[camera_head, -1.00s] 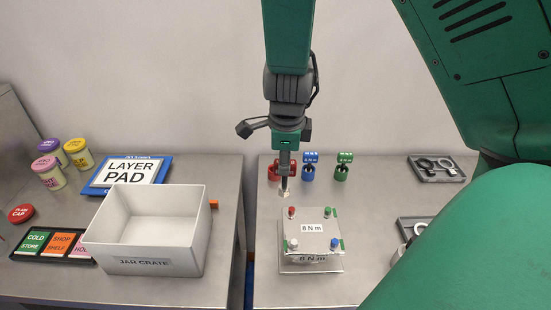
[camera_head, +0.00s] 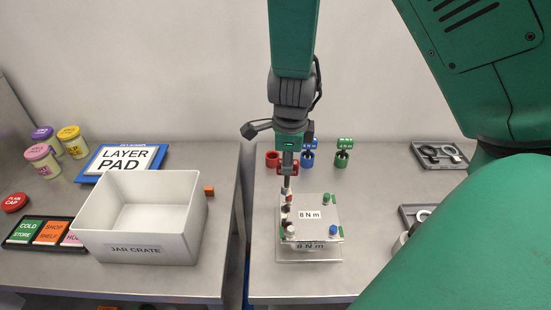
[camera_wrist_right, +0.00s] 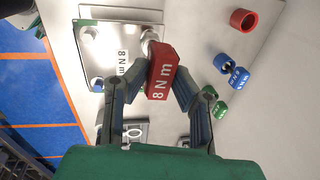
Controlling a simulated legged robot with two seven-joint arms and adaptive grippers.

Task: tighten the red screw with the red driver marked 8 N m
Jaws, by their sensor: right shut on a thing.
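My right gripper (camera_head: 288,172) is shut on the red driver (camera_wrist_right: 161,72) marked 8 N m, which the right wrist view shows between its fingers. The driver points down over the far left corner of a metal plate (camera_head: 318,222) labelled 8 N m. The red screw (camera_head: 288,197) is at that corner, just below the driver; I cannot tell whether the tip touches it. The plate also shows in the right wrist view (camera_wrist_right: 110,48). It bears a white screw (camera_head: 291,231), a blue screw (camera_head: 333,230) and a green screw (camera_head: 327,199). My left gripper is not in view.
Behind the plate stand an empty red holder (camera_head: 272,158), a blue driver (camera_head: 308,152) and a green driver (camera_head: 343,152). Grey trays (camera_head: 440,155) lie to the right. The jar crate (camera_head: 140,249) and layer pad (camera_head: 122,160) are on the left table, across a gap.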

